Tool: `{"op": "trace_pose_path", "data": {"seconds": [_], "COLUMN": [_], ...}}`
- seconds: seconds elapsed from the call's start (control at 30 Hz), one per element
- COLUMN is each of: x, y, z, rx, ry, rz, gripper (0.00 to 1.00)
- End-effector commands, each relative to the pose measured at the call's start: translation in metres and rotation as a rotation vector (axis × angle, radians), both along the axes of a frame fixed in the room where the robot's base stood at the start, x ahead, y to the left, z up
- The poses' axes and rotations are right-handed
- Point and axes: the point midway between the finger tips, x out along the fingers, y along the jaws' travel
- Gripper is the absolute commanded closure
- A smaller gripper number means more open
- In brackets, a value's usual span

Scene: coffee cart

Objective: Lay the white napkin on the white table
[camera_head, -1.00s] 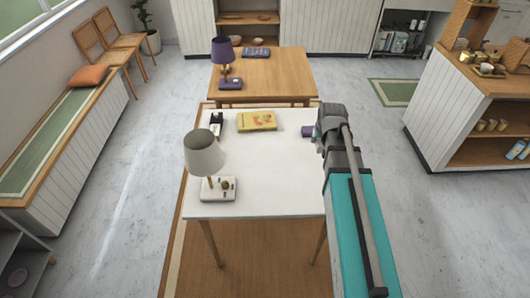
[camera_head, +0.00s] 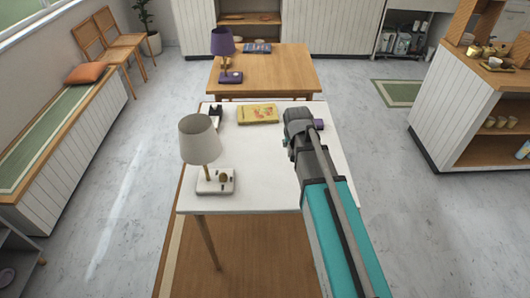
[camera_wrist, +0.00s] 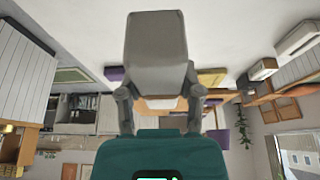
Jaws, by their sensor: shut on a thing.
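The white table (camera_head: 262,168) stands in the middle of the head view, its left and centre top largely bare. My gripper (camera_head: 299,125) is over its right side and hides its own fingertips there. In the wrist view, which appears upside down, my gripper (camera_wrist: 158,88) is shut on a broad, smooth, grey-looking piece (camera_wrist: 156,48). This seems to be the white napkin in shade, held clear of the tabletop. I cannot make out the napkin in the head view.
A lamp (camera_head: 200,140) stands on the table's left. A yellow book (camera_head: 257,114) and a small black item (camera_head: 216,115) lie at the back. A purple object (camera_head: 319,124) shows just right of my gripper. A wooden table (camera_head: 275,72) stands behind.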

Motion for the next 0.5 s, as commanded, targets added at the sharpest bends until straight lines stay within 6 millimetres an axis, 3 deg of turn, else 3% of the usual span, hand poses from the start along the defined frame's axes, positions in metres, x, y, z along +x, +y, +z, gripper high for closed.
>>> {"op": "trace_pose_path", "data": {"seconds": [0.03, 0.17, 0.5], "x": [0.002, 0.003, 0.003], "y": [0.008, 0.021, 0.029], "z": [-0.013, -0.023, -0.027], "rx": [-0.001, -0.001, -0.001], "ry": [0.0, -0.001, -0.002], "rz": [0.004, 0.004, 0.003], "gripper": [0.85, 0.85, 0.85]}}
